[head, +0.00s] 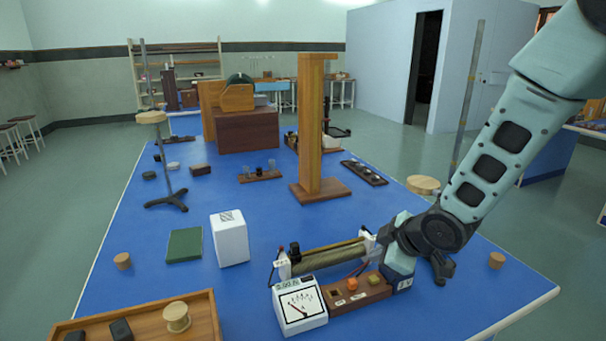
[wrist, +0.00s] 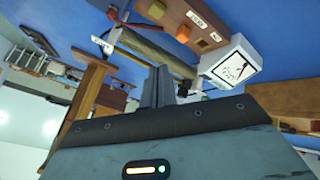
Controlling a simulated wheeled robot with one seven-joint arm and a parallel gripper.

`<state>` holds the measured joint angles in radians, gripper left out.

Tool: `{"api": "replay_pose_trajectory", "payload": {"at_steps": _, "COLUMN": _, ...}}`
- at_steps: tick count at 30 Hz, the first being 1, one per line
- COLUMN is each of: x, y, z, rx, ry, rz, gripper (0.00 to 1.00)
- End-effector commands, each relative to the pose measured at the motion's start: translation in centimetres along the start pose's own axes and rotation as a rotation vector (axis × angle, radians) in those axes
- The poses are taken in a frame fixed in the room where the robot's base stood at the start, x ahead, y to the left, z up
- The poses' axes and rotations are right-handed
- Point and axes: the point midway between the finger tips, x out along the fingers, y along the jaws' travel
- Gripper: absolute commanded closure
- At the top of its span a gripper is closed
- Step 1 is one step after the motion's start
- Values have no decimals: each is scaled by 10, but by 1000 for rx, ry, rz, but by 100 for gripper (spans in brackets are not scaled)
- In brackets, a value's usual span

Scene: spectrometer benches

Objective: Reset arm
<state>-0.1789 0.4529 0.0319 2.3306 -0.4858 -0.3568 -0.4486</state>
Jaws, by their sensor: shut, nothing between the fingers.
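My arm comes in from the upper right of the head view and bends at a dark wrist joint above the right part of the blue bench (head: 330,225). My gripper (wrist: 157,86) shows in the wrist view with its two dark fingers together and nothing between them. In the head view the fingertips cannot be made out clearly. Near the hand is a long wire-wound rheostat (head: 325,257), which also shows behind the fingers in the wrist view (wrist: 155,52).
A white dial meter (head: 299,305) and a wooden terminal block (head: 355,292) sit by the rheostat. A tall wooden post (head: 311,125) stands mid-bench. A white box (head: 229,239), green block (head: 184,245) and wooden tray (head: 145,325) lie left. A rod stand (head: 467,90) rises behind my arm.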

Motion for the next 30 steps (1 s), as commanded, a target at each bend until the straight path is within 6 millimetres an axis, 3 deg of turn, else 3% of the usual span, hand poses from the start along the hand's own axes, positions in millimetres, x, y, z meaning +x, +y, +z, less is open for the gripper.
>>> {"api": "replay_pose_trajectory", "payload": {"at_steps": 3, "x": -45, "y": -47, "z": -24, "rx": 142, "ry": -113, "rz": -76, "gripper": 100}}
{"api": "replay_pose_trajectory", "payload": {"at_steps": 6, "x": -90, "y": -98, "z": -32, "rx": 268, "ry": -238, "rz": -156, "gripper": 100}}
{"api": "replay_pose_trajectory", "payload": {"at_steps": 12, "x": -170, "y": -185, "z": -22, "rx": 434, "ry": -470, "rz": -277, "gripper": 100}}
{"api": "replay_pose_trajectory", "payload": {"at_steps": 15, "x": -195, "y": -209, "z": -15, "rx": 474, "ry": -545, "rz": -308, "gripper": 100}}
{"api": "replay_pose_trajectory", "payload": {"at_steps": 20, "x": -211, "y": -224, "z": -10, "rx": 497, "ry": -596, "rz": -327, "gripper": 100}}
{"api": "replay_pose_trajectory", "payload": {"at_steps": 30, "x": -211, "y": -225, "z": -10, "rx": 498, "ry": -599, "rz": -328, "gripper": 100}}
